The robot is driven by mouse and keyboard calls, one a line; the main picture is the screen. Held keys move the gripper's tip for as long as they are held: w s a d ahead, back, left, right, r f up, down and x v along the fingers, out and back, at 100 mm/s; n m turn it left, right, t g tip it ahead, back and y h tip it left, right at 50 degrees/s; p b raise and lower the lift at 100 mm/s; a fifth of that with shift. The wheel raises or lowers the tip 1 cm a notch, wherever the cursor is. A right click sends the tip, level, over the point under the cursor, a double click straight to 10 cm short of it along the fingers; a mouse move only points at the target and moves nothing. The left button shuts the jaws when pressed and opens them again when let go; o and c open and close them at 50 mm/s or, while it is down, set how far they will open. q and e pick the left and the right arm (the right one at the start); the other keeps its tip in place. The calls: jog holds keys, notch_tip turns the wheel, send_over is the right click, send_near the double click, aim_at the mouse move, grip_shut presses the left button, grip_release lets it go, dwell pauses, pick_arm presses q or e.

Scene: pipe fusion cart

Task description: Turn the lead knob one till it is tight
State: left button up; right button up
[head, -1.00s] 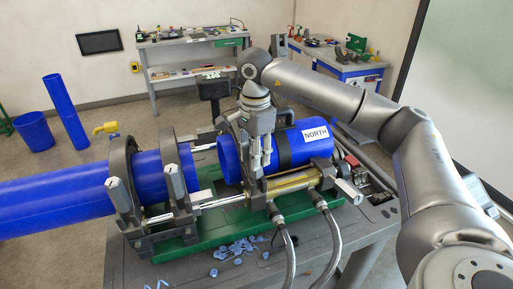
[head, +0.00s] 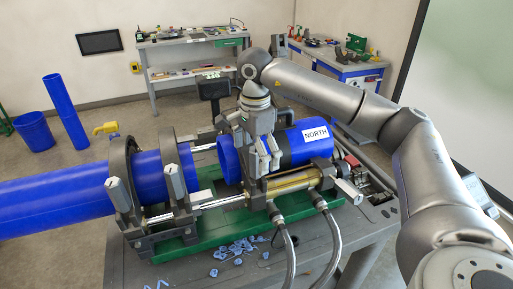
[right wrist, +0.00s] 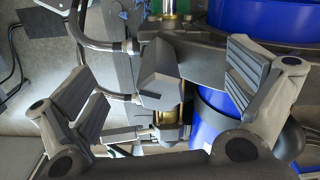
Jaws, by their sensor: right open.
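My right gripper (head: 264,157) is open over the third clamp of the pipe fusion cart, beside the NORTH pipe. In the right wrist view, its ridged fingers (right wrist: 165,90) stand wide apart, one on each side of a grey faceted knob (right wrist: 160,84). The knob sits between them with gaps on both sides, and no contact shows. In the head view the gripper mostly hides this knob. Similar upright grey knobs stand on the left clamp (head: 118,192) and the second clamp (head: 175,181). I cannot tell from markings which is lead knob one. My left gripper is out of view.
A long blue pipe (head: 55,205) runs through the left clamps, and a blue pipe marked NORTH (head: 308,148) lies right of my gripper. Hoses (head: 333,240) hang in front. Blue shavings (head: 235,248) lie on the grey cart top (head: 190,272).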

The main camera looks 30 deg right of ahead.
jog(key=shift+r, duration=0.1)
notch_tip(320, 180, up, 6)
jog(key=p, duration=0.4)
dwell(0.5)
